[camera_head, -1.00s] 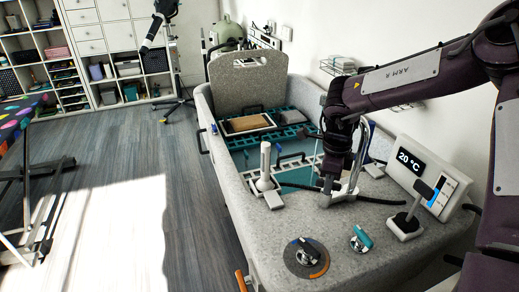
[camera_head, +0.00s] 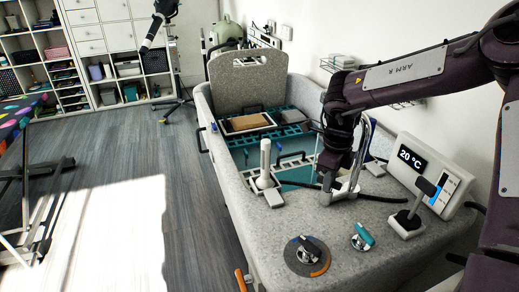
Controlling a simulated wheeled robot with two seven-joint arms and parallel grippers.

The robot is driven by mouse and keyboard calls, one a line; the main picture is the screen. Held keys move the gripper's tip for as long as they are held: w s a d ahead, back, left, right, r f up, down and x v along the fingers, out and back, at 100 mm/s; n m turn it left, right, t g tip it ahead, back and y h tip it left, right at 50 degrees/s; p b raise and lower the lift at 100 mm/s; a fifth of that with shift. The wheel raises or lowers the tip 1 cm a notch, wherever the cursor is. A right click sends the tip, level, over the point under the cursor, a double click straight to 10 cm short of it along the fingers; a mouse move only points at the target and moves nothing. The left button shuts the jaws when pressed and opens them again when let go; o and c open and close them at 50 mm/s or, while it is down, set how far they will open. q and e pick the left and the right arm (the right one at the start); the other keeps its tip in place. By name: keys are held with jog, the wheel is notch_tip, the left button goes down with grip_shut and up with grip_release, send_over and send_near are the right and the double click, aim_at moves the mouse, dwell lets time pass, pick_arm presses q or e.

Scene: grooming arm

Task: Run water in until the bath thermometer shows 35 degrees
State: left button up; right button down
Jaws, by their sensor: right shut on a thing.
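The wall-side thermometer display (camera_head: 411,158) reads 20 °C on the bath's near right rim. The grey bath (camera_head: 245,194) holds teal inserts, and a teal surface (camera_head: 300,174) shows inside; I cannot tell its water level. A chrome tap (camera_head: 368,135) curves up behind my right wrist. My right gripper (camera_head: 328,190) points down, shut on a small part at the tap's foot, mostly hidden by the fingers. A round dial (camera_head: 307,255) with an orange mark and a teal-handled knob (camera_head: 362,238) sit on the near rim. My left gripper is out of view.
A black-handled lever (camera_head: 411,212) stands by the display. A white upright post (camera_head: 265,165) stands on the left rim. A dark hose crosses near my gripper. A wire shelf (camera_head: 338,65) hangs on the wall. The floor at left is mostly clear.

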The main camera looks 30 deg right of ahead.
jog(key=shift+f+m+b, duration=0.1)
jog(key=shift+m+b, duration=0.35)
jog(key=shift+m, duration=0.95)
jog(key=shift+m+b, duration=0.5)
jog(key=shift+m, duration=0.9)
